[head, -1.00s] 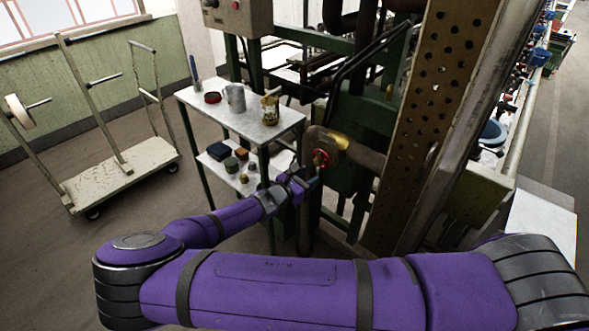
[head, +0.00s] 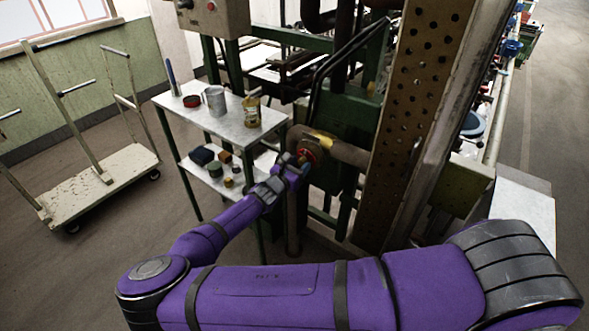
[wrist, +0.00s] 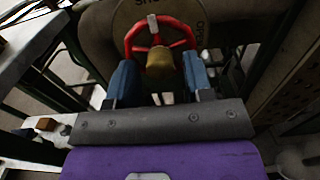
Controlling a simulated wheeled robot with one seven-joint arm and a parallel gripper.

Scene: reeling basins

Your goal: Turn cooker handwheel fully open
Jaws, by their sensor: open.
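The red handwheel (wrist: 186,44) sits on a brass-coloured valve stem (wrist: 160,64) in front of a round plate with lettering (wrist: 185,12). In the head view the handwheel (head: 309,153) is on a pipe at the green frame, partly hidden by my gripper. My gripper (wrist: 160,78) is open, with its two blue fingers spread to either side of the stem, at the lower part of the wheel. Whether the fingers touch the rim, I cannot tell. The gripper also shows in the head view (head: 297,170).
A two-tier white table (head: 225,122) stands left of the valve, with a grey mug (head: 214,101) and a jar (head: 251,112) on top. A perforated column (head: 425,110) rises close on the right. A flat trolley (head: 95,185) stands at the left on open floor.

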